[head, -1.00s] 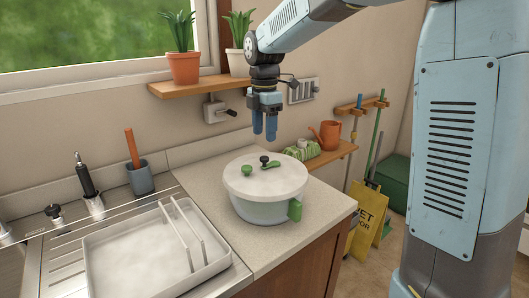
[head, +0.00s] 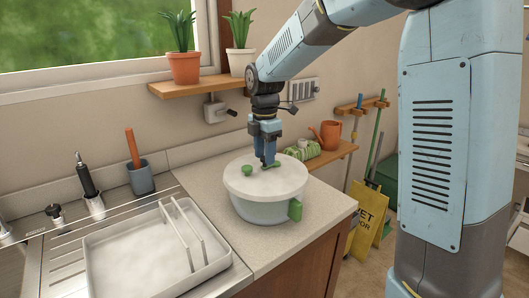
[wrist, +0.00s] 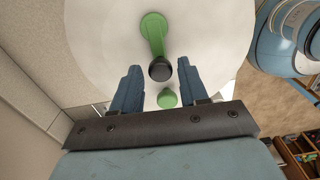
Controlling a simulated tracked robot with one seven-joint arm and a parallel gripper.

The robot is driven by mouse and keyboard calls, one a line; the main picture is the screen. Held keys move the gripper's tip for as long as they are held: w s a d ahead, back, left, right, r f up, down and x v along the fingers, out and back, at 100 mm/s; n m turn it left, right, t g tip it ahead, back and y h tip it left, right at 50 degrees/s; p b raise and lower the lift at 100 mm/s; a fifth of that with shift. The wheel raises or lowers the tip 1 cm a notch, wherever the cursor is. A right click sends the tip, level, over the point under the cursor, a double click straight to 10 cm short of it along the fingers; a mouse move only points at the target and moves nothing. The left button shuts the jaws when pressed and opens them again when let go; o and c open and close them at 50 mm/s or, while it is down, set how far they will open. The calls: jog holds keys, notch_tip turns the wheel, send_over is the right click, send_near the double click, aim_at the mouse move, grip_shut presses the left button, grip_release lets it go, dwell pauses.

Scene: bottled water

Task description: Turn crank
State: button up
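A separate green knob (head: 248,171) sits on the lid. My gripper (head: 267,161) points down just over the lid; in the wrist view its two fingers (wrist: 159,68) are apart, one on each side of the black knob. The black knob is hidden by the fingers in the head view.
A white tray (head: 160,262) with an upright rack lies left of the bowl, by the sink (head: 22,268). Counter around the bowl is free.

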grip_shut()
jog(key=shift+w, duration=0.1)
